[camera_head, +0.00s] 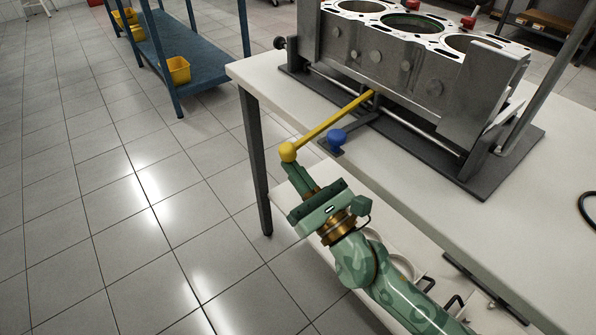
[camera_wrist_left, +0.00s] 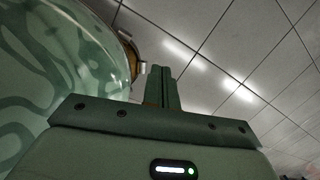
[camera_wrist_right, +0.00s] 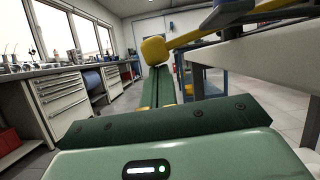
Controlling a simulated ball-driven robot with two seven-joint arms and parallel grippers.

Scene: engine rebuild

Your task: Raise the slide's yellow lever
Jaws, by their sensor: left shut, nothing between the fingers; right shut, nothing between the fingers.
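The yellow lever (camera_head: 330,120) sticks out from the slide (camera_head: 440,155) under the engine block, over the table's front edge, and ends in a round yellow knob (camera_head: 288,151). My right gripper (camera_head: 291,169) is shut and empty, with its fingertips just under the knob. In the right wrist view the knob (camera_wrist_right: 154,50) sits right at the tips of the closed fingers (camera_wrist_right: 165,72); I cannot tell whether they touch. My left gripper is outside the head view. In the left wrist view its fingers (camera_wrist_left: 161,70) are shut and empty, with floor tiles beyond.
The grey engine block (camera_head: 400,62) stands on the slide on the white table (camera_head: 258,78). A blue knob (camera_head: 337,137) sits beside the lever at the table edge. A blue shelf cart (camera_head: 190,50) with yellow bins stands at the back left. The floor left of the table is clear.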

